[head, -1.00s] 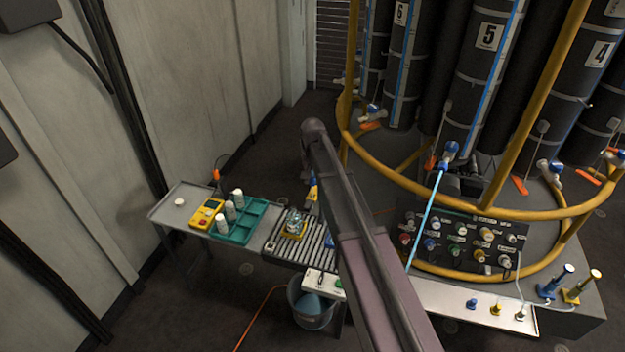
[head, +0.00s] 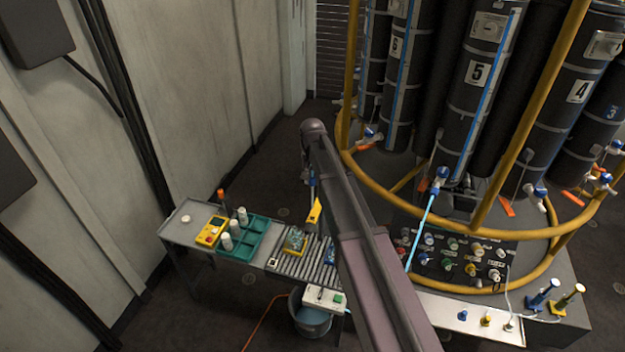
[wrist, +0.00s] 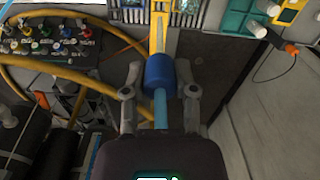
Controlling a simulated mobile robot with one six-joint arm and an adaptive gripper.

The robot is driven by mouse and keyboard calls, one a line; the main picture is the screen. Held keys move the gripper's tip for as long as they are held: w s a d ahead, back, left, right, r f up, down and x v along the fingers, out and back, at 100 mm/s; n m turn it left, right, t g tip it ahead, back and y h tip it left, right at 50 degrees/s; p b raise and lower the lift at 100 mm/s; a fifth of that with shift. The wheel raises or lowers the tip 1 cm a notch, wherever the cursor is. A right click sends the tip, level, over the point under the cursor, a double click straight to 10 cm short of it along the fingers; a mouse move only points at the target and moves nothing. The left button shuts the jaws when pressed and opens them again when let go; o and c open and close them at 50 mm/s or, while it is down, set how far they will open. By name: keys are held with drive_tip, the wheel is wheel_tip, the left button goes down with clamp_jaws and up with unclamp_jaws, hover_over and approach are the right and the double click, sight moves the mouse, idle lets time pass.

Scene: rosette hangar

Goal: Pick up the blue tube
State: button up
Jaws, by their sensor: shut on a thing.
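In the wrist view my gripper (wrist: 160,74) has its two fingers on either side of a blue cylindrical collar (wrist: 160,71) and is shut on it. A paler blue tube (wrist: 161,115) runs from the collar back toward my palm. A yellow strip (wrist: 158,30) lies in line beyond the collar; I cannot tell if they are joined. In the head view my arm hides most of the gripper. A blue piece (head: 311,184) and a yellow piece (head: 314,212) show beside the arm's end. A light-blue hose (head: 422,220) runs from a blue valve down behind my arm.
A side table with a teal tray (head: 246,252), white cylinders, a yellow meter (head: 211,231) and a roller section (head: 300,268) stands at left. A knob panel (head: 460,255), yellow rails (head: 400,202) and tall black cylinders (head: 478,105) stand at right. Dark floor lies between wall and rails.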

drive_tip(key=shift+r+p, duration=4.9)
drive_tip(key=shift+r, duration=0.45)
drive_tip(key=d+f+n+b, duration=0.1)
drive_tip(key=d+f+b, duration=0.2)
drive_tip(key=f+b, duration=0.6)
drive_tip(key=d+f+n+b, duration=0.2)
drive_tip(key=d+f+b, duration=0.1)
drive_tip(key=f+b, duration=0.7)
drive_tip(key=d+f+n+b, duration=0.1)
drive_tip(key=d+f+b, duration=0.3)
drive_tip(key=f+b, duration=0.5)
drive_tip(key=shift+w+f+n, duration=0.15)
drive_tip(key=shift+f+n, duration=0.05)
drive_tip(key=shift+n, duration=0.1)
drive_tip(key=shift+f+b, duration=0.15)
drive_tip(key=shift+b, duration=0.2)
drive_tip(key=shift+f+b, duration=1.55)
drive_tip(key=shift+f, duration=0.05)
drive_tip(key=shift+f+b, duration=0.5)
